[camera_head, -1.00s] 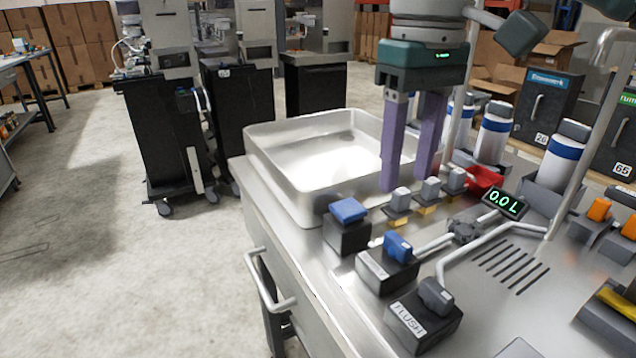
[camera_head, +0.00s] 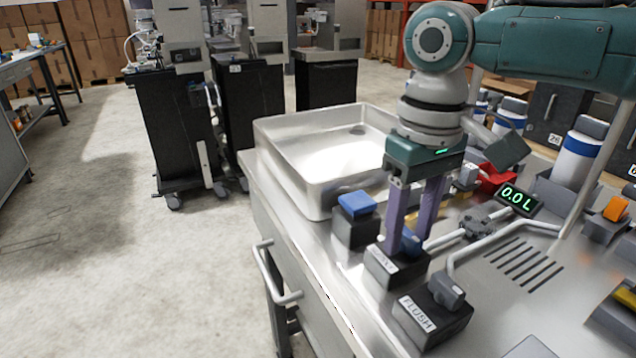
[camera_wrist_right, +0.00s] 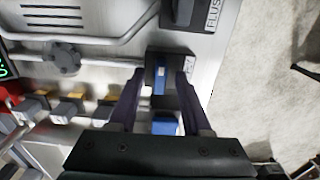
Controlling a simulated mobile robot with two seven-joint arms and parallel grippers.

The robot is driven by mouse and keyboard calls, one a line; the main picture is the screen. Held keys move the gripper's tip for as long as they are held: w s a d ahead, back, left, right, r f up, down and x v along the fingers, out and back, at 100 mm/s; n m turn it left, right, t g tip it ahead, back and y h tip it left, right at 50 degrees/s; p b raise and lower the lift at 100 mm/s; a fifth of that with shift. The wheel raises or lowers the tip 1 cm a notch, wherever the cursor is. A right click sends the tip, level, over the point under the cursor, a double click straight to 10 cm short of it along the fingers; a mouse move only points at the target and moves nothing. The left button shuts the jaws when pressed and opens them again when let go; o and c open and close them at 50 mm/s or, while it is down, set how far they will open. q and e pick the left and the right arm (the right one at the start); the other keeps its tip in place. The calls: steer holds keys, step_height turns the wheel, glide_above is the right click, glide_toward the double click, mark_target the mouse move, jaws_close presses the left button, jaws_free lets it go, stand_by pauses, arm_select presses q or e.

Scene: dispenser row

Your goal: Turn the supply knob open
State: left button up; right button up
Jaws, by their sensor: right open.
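The supply knob is a blue block-shaped handle (camera_head: 411,241) on a dark box (camera_head: 398,279) with a white label that is too small to read. It is partly hidden by a finger in the head view. The handle also shows in the right wrist view (camera_wrist_right: 159,81), lying between the fingertips. My right gripper (camera_head: 407,244) points down over this box, open, with one purple finger on each side of the handle. I cannot tell whether either finger touches it. My left gripper is not in view.
A box labelled FLUSH (camera_head: 425,326) with a grey knob stands nearer the front. Another blue-topped box (camera_head: 357,205) stands close on the other side. A steel tray (camera_head: 290,180), a pipe valve (camera_head: 478,220) and a display (camera_head: 517,199) reading 0.0 L are around.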

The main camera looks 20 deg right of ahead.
jaws_close()
stand_by(0.5)
steer(key=shift+r, duration=0.1)
